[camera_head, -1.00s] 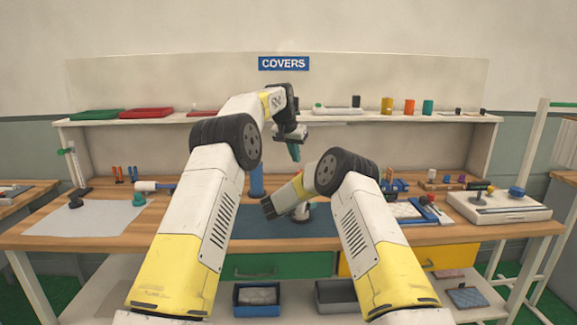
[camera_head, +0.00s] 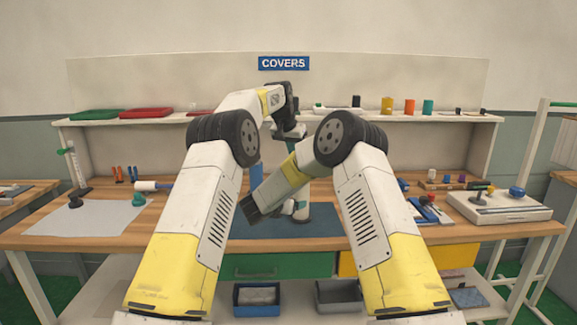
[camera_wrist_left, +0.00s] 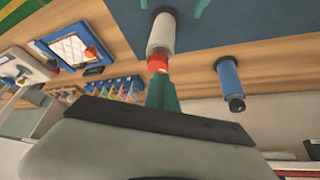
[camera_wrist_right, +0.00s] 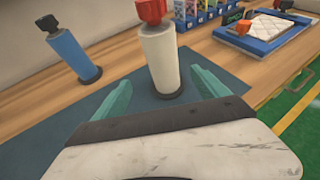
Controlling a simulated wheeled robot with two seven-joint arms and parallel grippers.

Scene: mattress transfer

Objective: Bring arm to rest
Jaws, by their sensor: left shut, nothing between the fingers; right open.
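My left gripper (camera_wrist_left: 162,85) is shut and empty; in the left wrist view its teal fingers point toward the red top of a white cylinder, and I cannot tell whether they touch. In the head view its fingertips are hidden behind my right arm. My right gripper (camera_wrist_right: 158,95) is open. The white cylinder (camera_wrist_right: 160,62) with its red top (camera_wrist_right: 152,12) stands upright on the blue mat (camera_wrist_right: 65,125), between or just beyond the right fingers. In the head view my right forearm partly hides that cylinder (camera_head: 301,211).
A small mattress in a blue frame (camera_wrist_right: 272,32) lies on the bench. A grey sheet (camera_head: 85,218) lies at the left, a white device (camera_head: 500,207) at the right. A shelf (camera_head: 420,117) runs behind.

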